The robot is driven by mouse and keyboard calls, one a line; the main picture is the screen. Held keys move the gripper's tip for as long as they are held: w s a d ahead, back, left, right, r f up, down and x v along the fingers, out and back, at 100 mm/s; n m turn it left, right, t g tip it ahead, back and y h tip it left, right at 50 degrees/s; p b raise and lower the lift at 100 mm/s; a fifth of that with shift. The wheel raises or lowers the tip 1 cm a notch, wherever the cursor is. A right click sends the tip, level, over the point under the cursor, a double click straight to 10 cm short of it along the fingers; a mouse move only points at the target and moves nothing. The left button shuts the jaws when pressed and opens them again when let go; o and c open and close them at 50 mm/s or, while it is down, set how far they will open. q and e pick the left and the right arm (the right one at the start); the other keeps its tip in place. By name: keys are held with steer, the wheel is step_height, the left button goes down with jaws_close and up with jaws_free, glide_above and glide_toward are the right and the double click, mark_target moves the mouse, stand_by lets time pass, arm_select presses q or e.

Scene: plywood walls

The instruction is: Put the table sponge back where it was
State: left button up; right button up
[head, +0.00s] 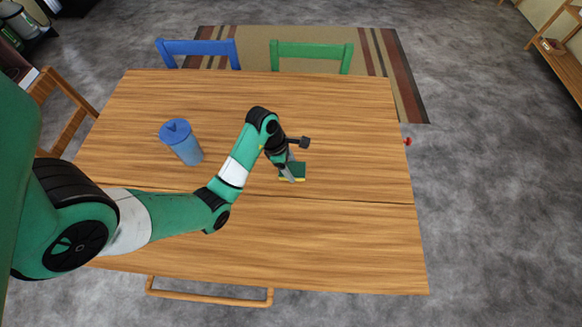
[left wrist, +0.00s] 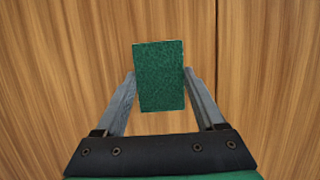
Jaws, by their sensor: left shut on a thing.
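The table sponge (head: 293,170), with a dark green top and a yellow lower layer, is at the middle right of the wooden table (head: 340,235). My left gripper (head: 288,172) is shut on it. In the left wrist view the sponge (left wrist: 160,75) shows its green face between the two grey fingers of the left gripper (left wrist: 160,80). The head view does not show clearly whether the sponge touches the table. My right gripper is not in view.
A blue chair (head: 198,50) and a green chair (head: 312,55) are at the far edge, and a wooden chair (head: 68,105) is at the left. The table's right part is clear.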

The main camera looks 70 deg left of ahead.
arm_select(q)
steer(key=o, duration=1.3)
steer(key=shift+s+f, duration=0.1)
steer(key=shift+f, duration=0.05)
steer(key=p+v, duration=1)
steer(key=v, duration=0.2)
steer(key=shift+r, duration=0.25)
